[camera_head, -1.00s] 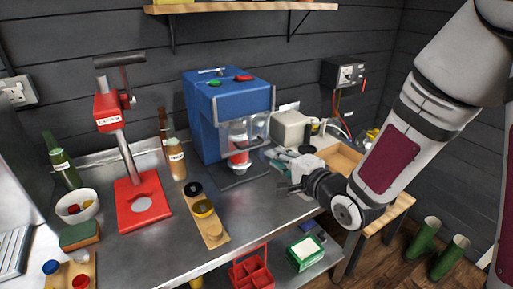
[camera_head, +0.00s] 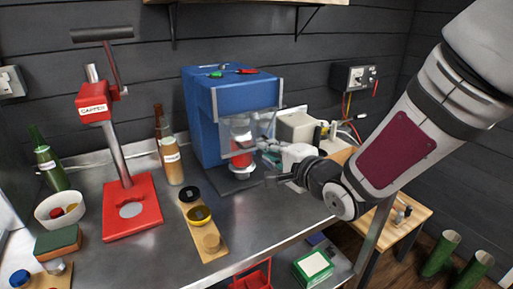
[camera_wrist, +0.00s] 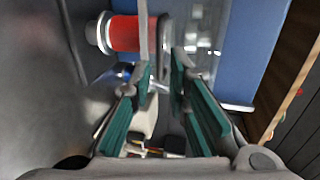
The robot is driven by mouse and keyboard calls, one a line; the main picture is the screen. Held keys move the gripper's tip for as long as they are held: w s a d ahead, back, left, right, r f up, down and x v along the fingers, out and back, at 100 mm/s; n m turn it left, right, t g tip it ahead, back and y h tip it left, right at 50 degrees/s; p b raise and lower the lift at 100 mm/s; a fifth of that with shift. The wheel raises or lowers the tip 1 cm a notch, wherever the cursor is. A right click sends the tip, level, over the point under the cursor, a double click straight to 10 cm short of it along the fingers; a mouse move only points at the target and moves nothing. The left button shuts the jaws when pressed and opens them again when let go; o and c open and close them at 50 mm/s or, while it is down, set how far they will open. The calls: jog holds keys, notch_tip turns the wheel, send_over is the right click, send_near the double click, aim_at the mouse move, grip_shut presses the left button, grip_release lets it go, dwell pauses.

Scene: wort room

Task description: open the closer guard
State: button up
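The closer (camera_head: 205,118) is a blue machine at the back of the bench, with red and green buttons on top. Its guard (camera_head: 248,103) is a clear panel with a grey frame across the front. The guard looks down, with a red and clear cylinder (camera_head: 240,135) behind it. My gripper (camera_head: 262,148) is at the right front of the guard, close to its edge. In the wrist view, the green-padded fingers (camera_wrist: 162,80) stand apart. A thin grey guard bar (camera_wrist: 143,30) runs down to the left fingertip; I cannot tell whether they touch.
A red capper (camera_head: 130,205) stands at the left on the steel bench. Brown and green bottles, a white bowl (camera_head: 62,210) and a wooden strip (camera_head: 212,240) with caps are nearby. A pale box (camera_head: 300,125) stands right of the closer, behind my gripper.

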aim_at(254, 135)
jog(key=x, duration=0.7)
jog(key=shift+w+a+f, duration=0.1)
jog(key=shift+w, duration=0.05)
grip_shut()
